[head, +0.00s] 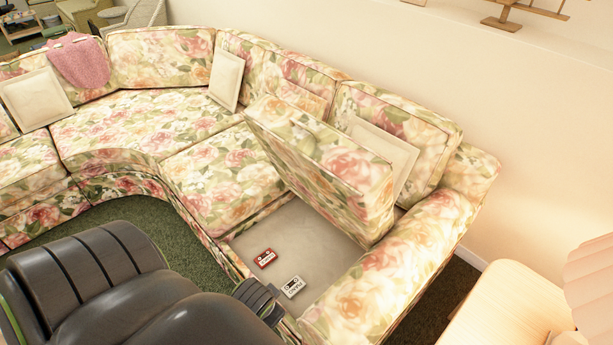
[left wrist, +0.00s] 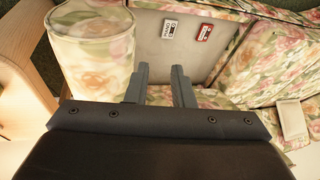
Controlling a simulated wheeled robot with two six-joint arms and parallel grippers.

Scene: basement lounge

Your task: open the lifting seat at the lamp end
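The lifting seat (head: 330,165) at the lamp end is a thick floral cushion panel. It stands steeply raised, tilted toward the back cushions. Below it the pale storage compartment (head: 300,232) is exposed; its floor also shows in the left wrist view (left wrist: 182,45). My left gripper (head: 262,300) is by the compartment's front edge, apart from the raised seat in the head view. In the left wrist view its two fingers (left wrist: 160,72) are spread with nothing between them. My right gripper is not in view.
A red cassette (head: 265,258) and a white cassette (head: 292,287) lie on the compartment floor. A floral armrest (head: 385,270) bounds it on the right. Beyond stand a wooden side table (head: 500,310) and a pink lampshade (head: 592,280). Green carpet (head: 180,235) lies in front.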

